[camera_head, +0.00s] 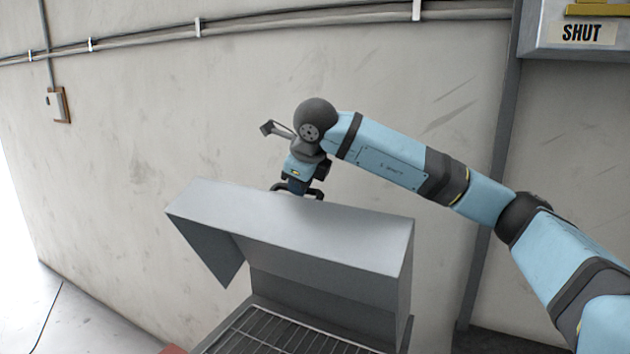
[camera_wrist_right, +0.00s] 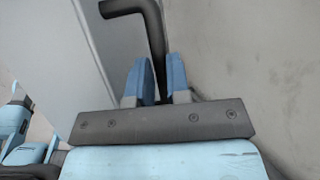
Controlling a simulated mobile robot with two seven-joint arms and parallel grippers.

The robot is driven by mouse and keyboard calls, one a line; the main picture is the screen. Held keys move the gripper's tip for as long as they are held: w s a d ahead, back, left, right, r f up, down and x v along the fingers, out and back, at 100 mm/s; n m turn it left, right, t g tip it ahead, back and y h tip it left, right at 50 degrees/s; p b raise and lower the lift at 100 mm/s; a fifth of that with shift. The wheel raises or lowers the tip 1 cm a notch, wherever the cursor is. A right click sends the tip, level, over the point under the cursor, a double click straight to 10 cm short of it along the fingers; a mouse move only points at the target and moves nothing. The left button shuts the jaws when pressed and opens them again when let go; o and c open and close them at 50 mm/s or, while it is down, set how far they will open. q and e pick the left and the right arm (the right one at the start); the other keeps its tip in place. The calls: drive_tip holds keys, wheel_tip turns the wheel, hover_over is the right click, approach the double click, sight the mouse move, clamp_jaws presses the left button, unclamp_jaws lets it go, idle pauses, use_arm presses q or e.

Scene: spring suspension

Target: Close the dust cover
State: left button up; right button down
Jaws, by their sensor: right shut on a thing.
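The dust cover (camera_head: 300,225) is a grey sheet-metal hood in the head view. It stands raised above a box with a wire rack, with its hollow underside facing the camera. Its dark bar handle (camera_head: 316,193) shows at the cover's far edge. My right gripper (camera_head: 298,187) is at that handle, behind the cover. In the right wrist view the blue fingers (camera_wrist_right: 161,68) are shut on the black bent handle (camera_wrist_right: 154,32), next to the grey cover face (camera_wrist_right: 50,50). My left gripper is in neither view.
A wire rack (camera_head: 270,335) lies in the box below the cover. A scuffed wall (camera_head: 120,130) with pipes stands behind. A grey panel with a "SHUT" label (camera_head: 581,33) hangs at the upper right. Open floor (camera_head: 70,315) shows at the lower left.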

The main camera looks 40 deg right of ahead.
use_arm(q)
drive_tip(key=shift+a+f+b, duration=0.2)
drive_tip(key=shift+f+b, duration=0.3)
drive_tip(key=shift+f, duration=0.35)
use_arm(e)
drive_tip(key=shift+s+a+f, duration=0.25)
drive_tip(key=shift+a, duration=0.25)
drive_tip(key=shift+s+a+f, duration=0.25)
drive_tip(key=shift+s+a, duration=0.05)
drive_tip(key=shift+a, duration=0.25)
drive_tip(key=shift+s+a+f, duration=0.25)
drive_tip(key=shift+a, duration=0.25)
drive_tip(key=c, duration=1.1)
unclamp_jaws()
drive_tip(key=shift+w, duration=0.1)
drive_tip(key=shift+r, duration=0.1)
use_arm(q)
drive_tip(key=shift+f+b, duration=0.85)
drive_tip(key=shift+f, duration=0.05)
use_arm(e)
drive_tip(key=v, duration=1.3)
drive_tip(key=shift+s+r, duration=0.2)
drive_tip(key=shift+r, duration=0.1)
